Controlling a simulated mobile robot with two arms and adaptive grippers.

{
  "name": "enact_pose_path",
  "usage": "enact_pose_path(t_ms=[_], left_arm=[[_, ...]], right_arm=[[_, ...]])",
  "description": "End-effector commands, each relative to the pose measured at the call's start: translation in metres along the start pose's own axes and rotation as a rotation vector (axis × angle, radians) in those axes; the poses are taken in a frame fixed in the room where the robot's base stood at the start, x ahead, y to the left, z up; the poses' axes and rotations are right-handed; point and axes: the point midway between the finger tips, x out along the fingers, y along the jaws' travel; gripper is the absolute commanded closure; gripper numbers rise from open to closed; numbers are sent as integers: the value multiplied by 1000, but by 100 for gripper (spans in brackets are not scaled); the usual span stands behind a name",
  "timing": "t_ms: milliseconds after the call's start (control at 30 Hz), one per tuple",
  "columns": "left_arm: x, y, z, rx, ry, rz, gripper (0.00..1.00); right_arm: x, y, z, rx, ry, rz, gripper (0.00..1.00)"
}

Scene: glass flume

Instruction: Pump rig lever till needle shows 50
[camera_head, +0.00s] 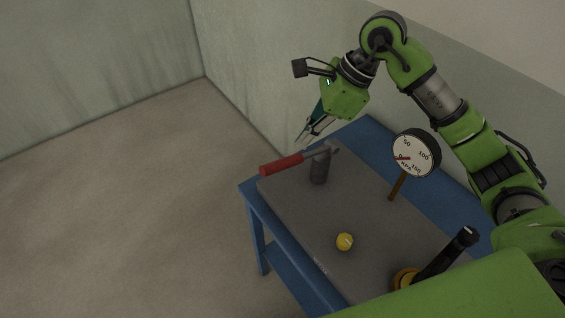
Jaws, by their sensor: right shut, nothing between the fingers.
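The pump lever has a red grip (282,164) that points left, on a grey bar joined to a dark grey post (319,172) on the rig's plate. The round white gauge (412,157) stands on a brown stem to the right of the lever, its face tilted in the view. Its red needle (402,157) points to the left side of the dial, away from the 50 mark; the exact reading is too small to tell. My right gripper (303,138) is shut and empty, appearing just above the lever in the picture, apart from it. My left gripper is out of view.
The grey plate (365,222) lies on a blue table (372,140). A black handle-like thing (442,257) with a yellow base stands at lower right. Walls stand behind; the floor at left is clear.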

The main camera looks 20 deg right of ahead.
Motion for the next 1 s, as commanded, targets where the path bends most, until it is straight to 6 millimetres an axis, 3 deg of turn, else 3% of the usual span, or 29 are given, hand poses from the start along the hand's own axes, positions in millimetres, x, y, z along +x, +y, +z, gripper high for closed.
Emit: enact_pose_path(t_ms=[300,433,600,733,1000], left_arm=[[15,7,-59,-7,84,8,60],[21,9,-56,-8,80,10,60],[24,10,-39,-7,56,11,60],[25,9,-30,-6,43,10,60],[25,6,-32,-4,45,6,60]], right_arm=[[40,1,-1,0,-1,4,100],[54,1,0,0,-2,2,100],[65,1,0,0,-2,2,100],[68,0,0,1,-1,1,100],[67,0,0,1,-1,0,100]])
